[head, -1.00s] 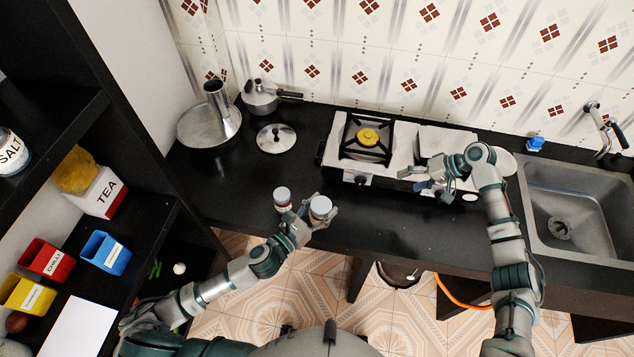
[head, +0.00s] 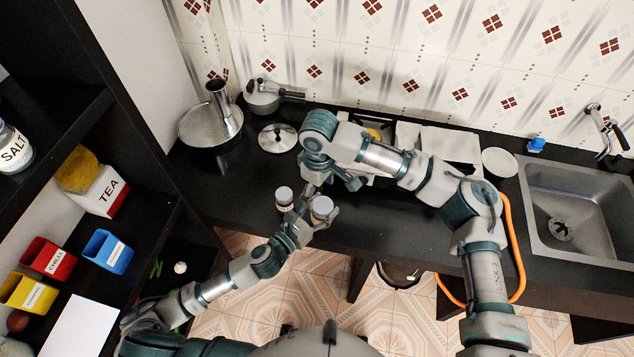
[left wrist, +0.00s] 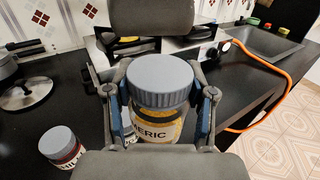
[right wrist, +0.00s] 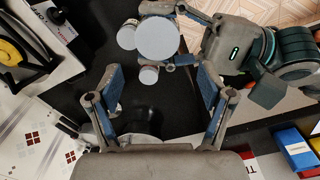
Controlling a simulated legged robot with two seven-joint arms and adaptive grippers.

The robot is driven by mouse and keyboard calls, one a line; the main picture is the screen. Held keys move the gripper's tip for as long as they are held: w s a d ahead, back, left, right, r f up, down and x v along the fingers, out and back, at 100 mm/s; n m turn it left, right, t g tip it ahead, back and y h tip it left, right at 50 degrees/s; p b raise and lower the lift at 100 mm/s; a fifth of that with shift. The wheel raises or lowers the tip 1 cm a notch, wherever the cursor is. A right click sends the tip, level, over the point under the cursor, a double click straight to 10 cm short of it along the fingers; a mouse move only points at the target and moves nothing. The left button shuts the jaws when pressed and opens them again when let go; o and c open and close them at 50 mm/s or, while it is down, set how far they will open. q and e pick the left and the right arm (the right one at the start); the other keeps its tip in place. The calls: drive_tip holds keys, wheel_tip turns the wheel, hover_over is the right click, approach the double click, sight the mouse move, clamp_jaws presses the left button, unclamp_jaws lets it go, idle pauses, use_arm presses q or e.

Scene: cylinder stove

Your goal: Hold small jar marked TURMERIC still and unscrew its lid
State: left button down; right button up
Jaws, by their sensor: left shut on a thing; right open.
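The turmeric jar (left wrist: 155,127) is a small clear jar with yellow contents, a grey lid and a label ending in "MERIC" in the left wrist view. My left gripper (left wrist: 163,112) is shut around its body, with the lid (left wrist: 160,80) clear above the fingers. In the head view the jar (head: 322,208) is upright near the counter's front edge. My right gripper (head: 309,190) is above and behind it, partly hidden by its own arm. In the right wrist view the right gripper (right wrist: 160,82) is open and empty, pointing towards the lid (right wrist: 157,38), apart from it.
A second jar (head: 284,197) with a grey lid stands close to the left; its label is partly readable in the left wrist view (left wrist: 62,148). Pans (head: 210,125) and a loose pot lid (head: 278,138) are at back left. My right arm partly covers the stove (head: 377,132). The sink (head: 575,205) is right.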

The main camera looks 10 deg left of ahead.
sight(319, 203)
drive_tip(key=f, duration=0.4)
drive_tip(key=shift+d+f, duration=0.15)
drive_tip(key=shift+d, duration=0.05)
drive_tip(key=shift+f, duration=0.6)
drive_tip(key=shift+a+f, duration=0.15)
drive_tip(key=shift+a, duration=0.15)
drive_tip(key=shift+d, duration=0.1)
drive_tip(key=c, duration=1.2)
drive_tip(key=o, duration=1.3)
drive_tip(key=shift+d, duration=0.1)
